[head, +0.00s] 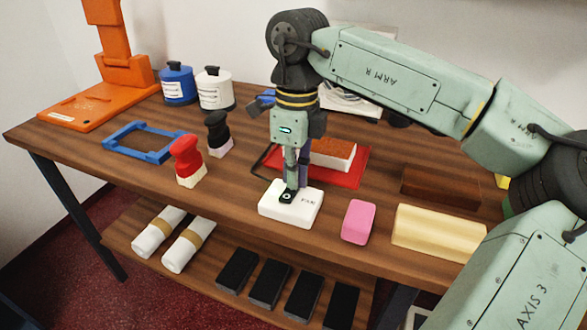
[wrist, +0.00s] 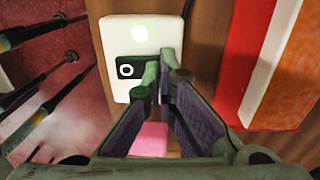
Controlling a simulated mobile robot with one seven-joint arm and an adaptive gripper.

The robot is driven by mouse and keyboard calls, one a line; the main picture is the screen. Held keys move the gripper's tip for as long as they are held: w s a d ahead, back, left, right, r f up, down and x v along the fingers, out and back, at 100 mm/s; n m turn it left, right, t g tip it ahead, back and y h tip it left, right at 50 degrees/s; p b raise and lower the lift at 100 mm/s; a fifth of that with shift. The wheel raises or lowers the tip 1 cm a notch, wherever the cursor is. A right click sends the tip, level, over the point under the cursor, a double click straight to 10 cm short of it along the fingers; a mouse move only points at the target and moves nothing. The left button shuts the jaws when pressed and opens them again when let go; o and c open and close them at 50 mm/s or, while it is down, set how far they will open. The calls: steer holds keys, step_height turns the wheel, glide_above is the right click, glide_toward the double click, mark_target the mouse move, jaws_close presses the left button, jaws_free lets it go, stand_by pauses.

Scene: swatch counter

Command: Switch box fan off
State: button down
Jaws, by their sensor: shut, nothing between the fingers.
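A white switch box marked "FAN" (head: 303,207) lies near the front edge of the wooden table. The fan itself is not in view.
A pink block (head: 358,221) and a cream block (head: 437,232) lie right of the box. Red (head: 186,160) and black (head: 217,133) stamps stand left. The table front just left of the box is clear.

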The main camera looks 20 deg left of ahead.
steer(key=shift+s, duration=0.1)
steer(key=shift+s+r, duration=0.35)
steer(key=shift+s, duration=0.3)
steer(key=shift+r, duration=0.1)
steer(key=shift+a+r+p, duration=0.1)
steer(key=shift+r+p, duration=0.25)
step_height(320, 180, up, 13)
steer(key=w+p, duration=0.1)
steer(key=w, duration=0.1)
steer(key=shift+s+f, duration=0.1)
stand_by(0.4)
